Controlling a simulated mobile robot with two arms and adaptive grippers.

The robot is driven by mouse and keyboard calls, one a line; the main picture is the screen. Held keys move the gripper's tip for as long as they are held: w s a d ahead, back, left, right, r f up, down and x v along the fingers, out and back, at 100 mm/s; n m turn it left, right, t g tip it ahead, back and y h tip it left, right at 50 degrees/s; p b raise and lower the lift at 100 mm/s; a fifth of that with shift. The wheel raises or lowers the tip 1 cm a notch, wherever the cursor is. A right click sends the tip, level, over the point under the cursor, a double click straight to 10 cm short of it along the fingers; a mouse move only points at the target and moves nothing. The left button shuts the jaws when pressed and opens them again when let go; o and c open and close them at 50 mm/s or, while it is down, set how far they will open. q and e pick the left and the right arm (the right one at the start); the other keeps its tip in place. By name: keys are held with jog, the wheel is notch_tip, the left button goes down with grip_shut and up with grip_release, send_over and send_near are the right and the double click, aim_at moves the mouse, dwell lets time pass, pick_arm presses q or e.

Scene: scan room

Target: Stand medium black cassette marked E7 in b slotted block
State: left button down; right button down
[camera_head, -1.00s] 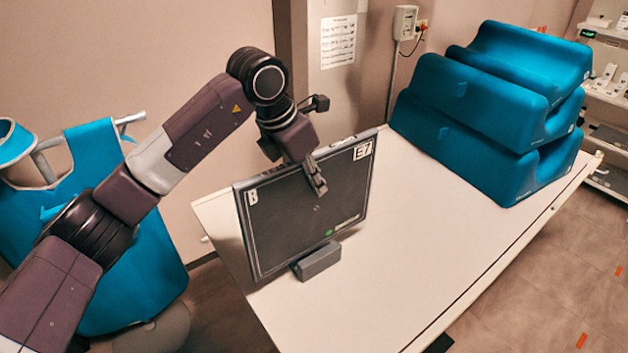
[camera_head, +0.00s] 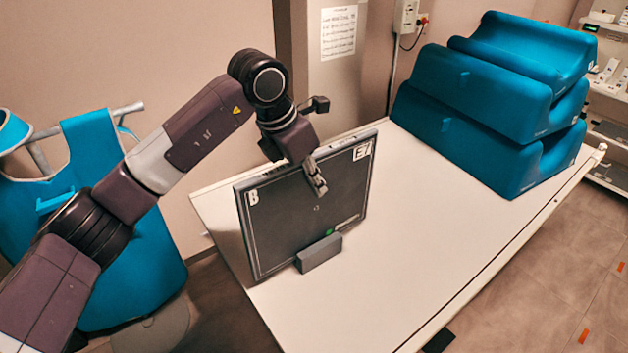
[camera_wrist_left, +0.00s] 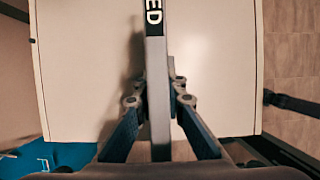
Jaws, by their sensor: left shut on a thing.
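The black cassette (camera_head: 300,215) has a white E7 label at its upper right corner and a B at its upper left. It stands about upright above the near part of the table. My left gripper (camera_head: 316,182) is shut on its top edge. In the left wrist view the cassette's grey edge (camera_wrist_left: 157,85), with part of a label reading "ED", runs between the fingers of my left gripper (camera_wrist_left: 158,95). The grey slotted block (camera_head: 319,253) is at the cassette's lower edge and overlaps it in view. I cannot tell whether that edge sits in the slot.
The white table (camera_head: 440,235) is clear to the right of the cassette. Stacked blue cushions (camera_head: 480,110) stand at its far end. A blue apron (camera_head: 115,200) hangs at the left, and shelves (camera_head: 610,100) stand at the far right.

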pick_arm(q)
jog(key=shift+f+b, duration=0.4)
jog(key=shift+f, duration=0.1)
jog(key=c, duration=1.9)
grip_release()
jog(key=v, duration=1.2)
notch_tip(320, 180, up, 6)
jog(key=p, duration=0.4)
jog(key=shift+p, duration=0.3)
